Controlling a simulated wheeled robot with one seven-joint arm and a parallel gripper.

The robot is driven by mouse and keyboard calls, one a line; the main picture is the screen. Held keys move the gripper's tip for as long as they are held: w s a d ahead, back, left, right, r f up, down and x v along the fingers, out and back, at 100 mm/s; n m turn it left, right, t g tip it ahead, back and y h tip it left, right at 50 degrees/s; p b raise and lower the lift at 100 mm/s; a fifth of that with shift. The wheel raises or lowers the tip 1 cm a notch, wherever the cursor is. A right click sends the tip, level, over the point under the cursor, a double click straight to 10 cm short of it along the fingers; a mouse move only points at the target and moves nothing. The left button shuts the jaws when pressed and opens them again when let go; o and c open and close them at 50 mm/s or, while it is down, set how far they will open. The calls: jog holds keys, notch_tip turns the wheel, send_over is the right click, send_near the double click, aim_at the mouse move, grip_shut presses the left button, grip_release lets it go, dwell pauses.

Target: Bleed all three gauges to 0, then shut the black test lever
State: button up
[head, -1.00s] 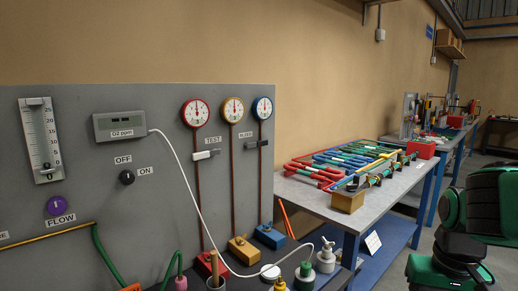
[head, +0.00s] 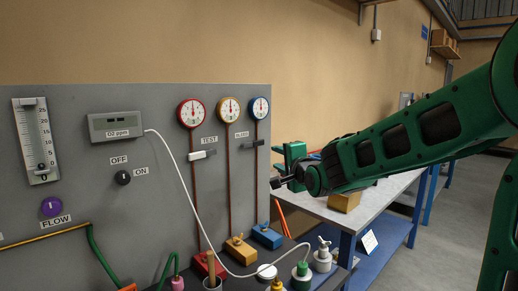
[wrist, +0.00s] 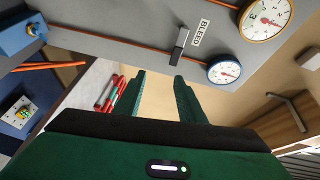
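Three round gauges hang on the grey panel in the head view: red-rimmed (head: 191,113), yellow-rimmed (head: 229,110) and blue-rimmed (head: 259,107). Their needles are too small to read surely. The TEST lever (head: 202,155), with a white handle, lies roughly level below the red gauge. The dark BLEED lever (head: 254,146) is below the blue gauge; in the wrist view it (wrist: 181,47) stands beyond my fingertips, across the copper line. The blue gauge (wrist: 224,70) and yellow gauge (wrist: 265,17) also show there. My gripper (wrist: 161,76) is open and empty, off the panel's right edge.
A workbench (head: 385,195) with tools stands right of the panel, partly behind my arm. Below the gauges are red, yellow and blue valve blocks (head: 267,236), a white cable and small bottles (head: 323,252). An O2 meter (head: 116,125) and FLOW knob (head: 52,206) are at left.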

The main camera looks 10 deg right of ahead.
aim_at(259, 144)
jog(key=shift+m+t+y, duration=0.3)
jog(key=shift+m+t, duration=0.1)
jog(key=shift+t, duration=0.1)
jog(key=w+a, duration=0.1)
jog(key=w, duration=0.3)
jog(key=w+a+r, duration=0.1)
jog(key=w, duration=0.2)
jog(key=w+a, duration=0.1)
jog(key=w, duration=0.3)
jog(key=shift+w+r, duration=0.35)
jog(key=shift+r, duration=0.05)
grip_shut()
